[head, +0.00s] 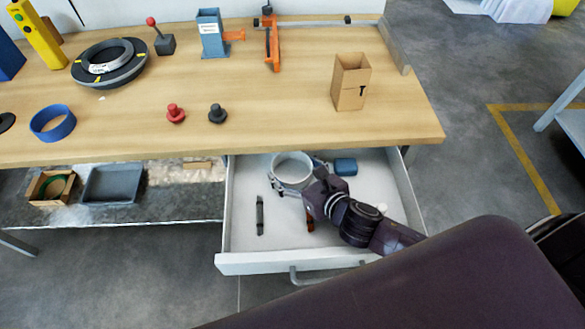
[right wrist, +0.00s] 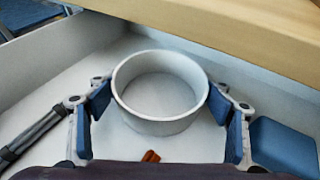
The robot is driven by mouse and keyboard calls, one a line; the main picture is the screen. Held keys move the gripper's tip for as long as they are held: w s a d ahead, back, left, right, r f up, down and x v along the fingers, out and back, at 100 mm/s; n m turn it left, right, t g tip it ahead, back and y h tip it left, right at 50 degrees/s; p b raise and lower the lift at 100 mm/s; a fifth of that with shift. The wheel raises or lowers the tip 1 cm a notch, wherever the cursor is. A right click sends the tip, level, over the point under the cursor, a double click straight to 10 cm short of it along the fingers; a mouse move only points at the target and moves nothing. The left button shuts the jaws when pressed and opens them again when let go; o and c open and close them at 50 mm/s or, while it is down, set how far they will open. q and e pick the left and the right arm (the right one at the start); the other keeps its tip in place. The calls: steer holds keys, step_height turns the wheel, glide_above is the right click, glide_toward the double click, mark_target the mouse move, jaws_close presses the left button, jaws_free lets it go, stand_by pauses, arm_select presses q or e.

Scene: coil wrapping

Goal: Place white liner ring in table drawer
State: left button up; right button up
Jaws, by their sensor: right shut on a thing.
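The white liner ring (head: 290,182) is inside the open white table drawer (head: 280,232), toward its back. My right gripper (head: 295,172) reaches down into the drawer and is shut on the ring. In the right wrist view the ring (right wrist: 160,127) sits upright, open side up, between the blue finger pads of the gripper (right wrist: 160,97). The drawer floor shows through the ring. I cannot tell whether the ring touches the floor. My left gripper is not in view.
The drawer also holds a dark slim tool (head: 260,215), a blue box (head: 345,166) and a small orange-brown thing (head: 310,222). The tabletop (head: 270,125) overhangs the drawer's back. A cardboard box (head: 350,85) stands near the table's right end.

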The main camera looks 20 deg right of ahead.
steer(key=shift+f, duration=0.1)
steer(key=o, duration=1.1)
steer(key=shift+o, duration=0.2)
steer(key=shift+r, duration=0.2)
steer(key=shift+s, duration=0.3)
steer(key=shift+v, duration=3.45)
